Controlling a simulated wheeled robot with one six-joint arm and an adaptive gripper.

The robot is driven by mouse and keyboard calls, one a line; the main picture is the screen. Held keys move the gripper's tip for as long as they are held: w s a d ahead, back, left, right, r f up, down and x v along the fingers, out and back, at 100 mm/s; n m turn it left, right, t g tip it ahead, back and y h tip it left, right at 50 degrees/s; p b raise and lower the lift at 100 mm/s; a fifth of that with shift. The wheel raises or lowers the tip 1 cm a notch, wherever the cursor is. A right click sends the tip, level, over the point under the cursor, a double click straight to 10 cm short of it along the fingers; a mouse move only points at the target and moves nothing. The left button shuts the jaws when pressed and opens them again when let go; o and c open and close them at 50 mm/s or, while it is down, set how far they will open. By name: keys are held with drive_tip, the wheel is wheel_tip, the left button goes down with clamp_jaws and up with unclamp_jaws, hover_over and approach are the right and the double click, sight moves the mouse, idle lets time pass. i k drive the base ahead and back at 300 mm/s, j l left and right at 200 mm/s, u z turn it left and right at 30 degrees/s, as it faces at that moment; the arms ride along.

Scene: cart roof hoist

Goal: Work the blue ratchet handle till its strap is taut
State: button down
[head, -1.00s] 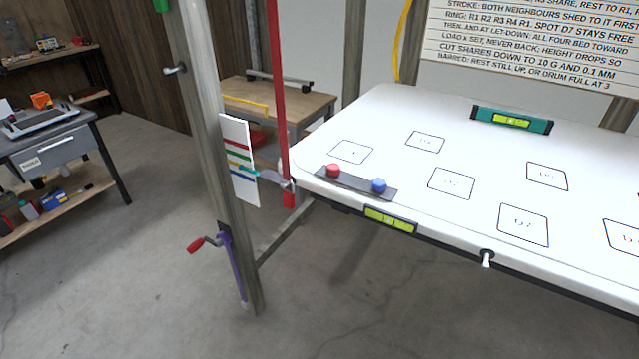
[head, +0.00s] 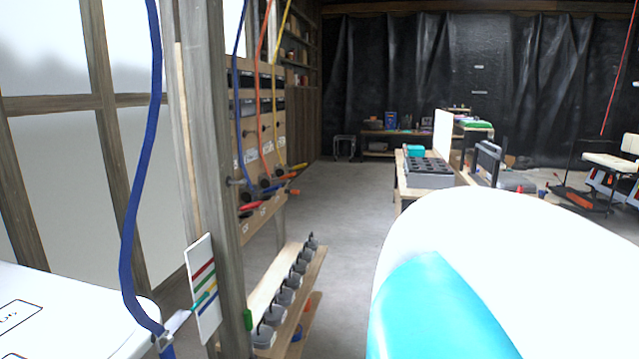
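A blue strap (head: 130,220) hangs at the left and meets a fitting at the corner of the white roof panel (head: 60,300). A second blue strap run (head: 236,95) comes down beside the post to a wall board (head: 266,140) with several ratchets. Handles in blue, orange, yellow and red cluster there, small and partly overlapping. The blue handle (head: 270,187) appears among them, but its exact position is hard to tell. I cannot judge the strap's tension; the run at the roof corner looks curved. My gripper is not in view.
A wooden post (head: 207,130) with a colour-striped card (head: 203,287) stands at the left. Several grey weights (head: 285,296) sit on a low shelf beyond it. A bench with a grey tray (head: 428,172) stands further back. Bare floor (head: 340,220) lies between. My white-and-turquoise arm fills the lower right.

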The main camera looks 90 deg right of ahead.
sight(277, 186)
drive_tip(key=z, duration=1.95)
